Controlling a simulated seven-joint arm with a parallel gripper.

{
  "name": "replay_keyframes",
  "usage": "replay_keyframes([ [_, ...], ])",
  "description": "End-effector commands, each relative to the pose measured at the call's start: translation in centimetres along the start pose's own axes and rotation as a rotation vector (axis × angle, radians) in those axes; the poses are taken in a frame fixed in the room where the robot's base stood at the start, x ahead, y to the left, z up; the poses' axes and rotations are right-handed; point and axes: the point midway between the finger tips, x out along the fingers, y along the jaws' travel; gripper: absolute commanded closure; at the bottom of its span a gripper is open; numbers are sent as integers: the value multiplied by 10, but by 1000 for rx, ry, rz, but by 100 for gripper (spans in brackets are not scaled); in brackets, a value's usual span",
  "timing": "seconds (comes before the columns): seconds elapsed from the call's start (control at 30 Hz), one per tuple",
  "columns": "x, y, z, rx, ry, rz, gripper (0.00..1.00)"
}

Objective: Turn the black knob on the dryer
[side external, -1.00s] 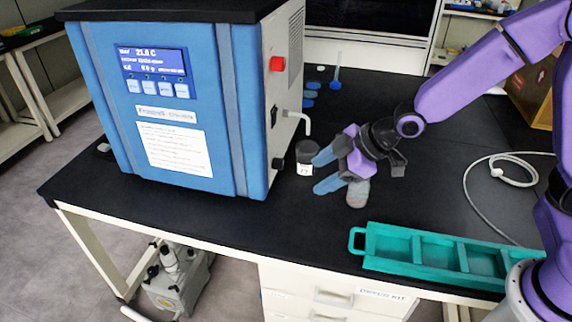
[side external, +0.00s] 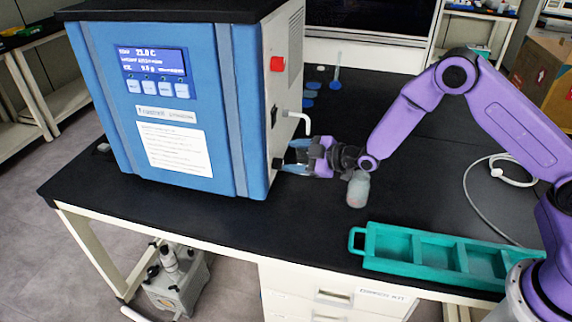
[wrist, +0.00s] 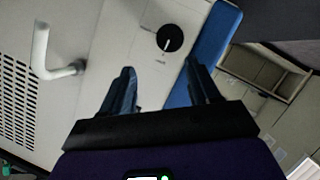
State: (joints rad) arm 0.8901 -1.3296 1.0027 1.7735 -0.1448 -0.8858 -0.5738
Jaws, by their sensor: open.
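The black knob (wrist: 170,38) is a round dial with a white pointer line on the dryer's pale side panel. In the side external view the knob (side external: 277,163) shows low on that panel, near the blue front edge. The dryer (side external: 190,100) is a blue and white box with a lit display. My gripper (side external: 284,160) is at the side panel by the knob, its fingers pointing at it. In the wrist view my gripper (wrist: 158,75) is open, and the knob lies ahead between the lines of the two fingers. I cannot tell whether a finger touches the panel.
A white bent pipe (wrist: 55,60) sticks out of the panel, left of the fingers in the wrist view. A clear bottle (side external: 358,189) stands under my wrist. A green tray (side external: 358,262) lies at the table's front edge. A red button (side external: 277,64) sits higher up.

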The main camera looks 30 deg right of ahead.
Motion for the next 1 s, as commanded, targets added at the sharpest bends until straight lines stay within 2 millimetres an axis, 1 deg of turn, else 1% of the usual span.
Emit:
replay_keyframes([
  [0.03,3,-6,7,0,-2,-2,39],
  [0.1,6,-12,16,0,-2,-3,39],
  [0.2,12,-18,24,0,0,-1,39],
  [0.3,24,-17,22,0,2,-1,39],
  [0.5,36,-17,22,1,0,-1,39],
  [0.87,39,-17,21,1,0,-1,39],
  [0.9,39,-17,21,1,0,-1,52],
  [0.97,39,-17,21,1,0,-1,72],
  [1.0,39,-17,21,1,0,-1,84],
])
